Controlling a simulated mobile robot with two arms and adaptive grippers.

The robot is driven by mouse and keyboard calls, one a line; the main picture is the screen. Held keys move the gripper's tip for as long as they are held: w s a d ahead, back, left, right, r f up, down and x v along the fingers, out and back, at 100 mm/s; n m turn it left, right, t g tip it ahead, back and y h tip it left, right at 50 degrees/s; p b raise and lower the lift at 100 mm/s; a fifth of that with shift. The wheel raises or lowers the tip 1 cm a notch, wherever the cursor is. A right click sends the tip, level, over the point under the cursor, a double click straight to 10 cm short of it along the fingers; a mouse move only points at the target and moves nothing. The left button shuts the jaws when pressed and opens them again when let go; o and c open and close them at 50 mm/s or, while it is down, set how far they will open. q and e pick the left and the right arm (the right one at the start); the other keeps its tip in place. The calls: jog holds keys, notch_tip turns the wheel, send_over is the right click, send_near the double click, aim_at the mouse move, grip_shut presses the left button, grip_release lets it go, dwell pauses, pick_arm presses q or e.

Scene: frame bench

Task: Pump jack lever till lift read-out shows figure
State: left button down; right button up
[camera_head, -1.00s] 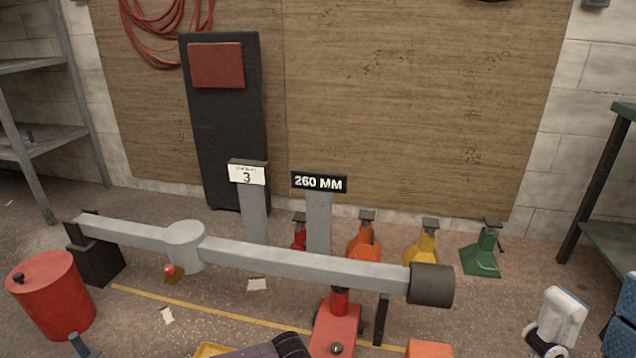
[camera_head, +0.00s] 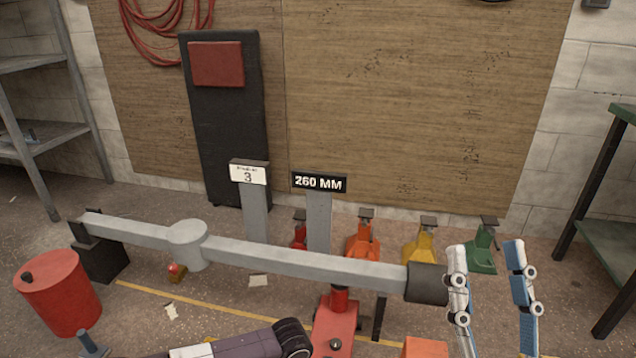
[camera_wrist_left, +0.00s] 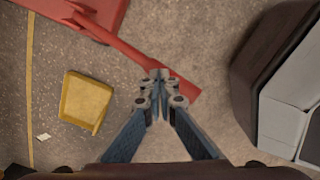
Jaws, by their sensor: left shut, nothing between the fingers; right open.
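The red jack (camera_head: 335,326) stands under the grey beam (camera_head: 310,262). In the left wrist view the jack's red body (camera_wrist_left: 85,14) is at the top left, and its red lever (camera_wrist_left: 122,45) slants down to the right. My left gripper (camera_wrist_left: 158,80) is shut and empty, with its fingertips over the lever near its free end; I cannot tell whether they touch. It is not seen in the head view. The read-out (camera_head: 319,183) shows 260 MM. My right gripper (camera_head: 488,262) is open and empty, just right of the beam's dark end (camera_head: 427,284).
A sign (camera_head: 248,173) shows a 3. Red, orange (camera_head: 363,240), yellow (camera_head: 420,243) and green (camera_head: 482,250) stands line the back. A red drum (camera_head: 57,292) is at left. A yellow tray (camera_wrist_left: 86,101) lies left of my left gripper. Green-topped shelving (camera_head: 620,190) is at right.

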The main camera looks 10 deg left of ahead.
pick_arm(q)
jog(key=shift+r+p, duration=0.65)
jog(key=shift+r, duration=0.3)
pick_arm(e)
jog(key=w+f+g+h, duration=0.1)
jog(key=w+f+g, duration=0.3)
jog(key=f, duration=0.3)
jog(key=shift+w+a+h, duration=0.2)
jog(key=shift+w+h, duration=0.1)
jog(key=shift+w, duration=0.05)
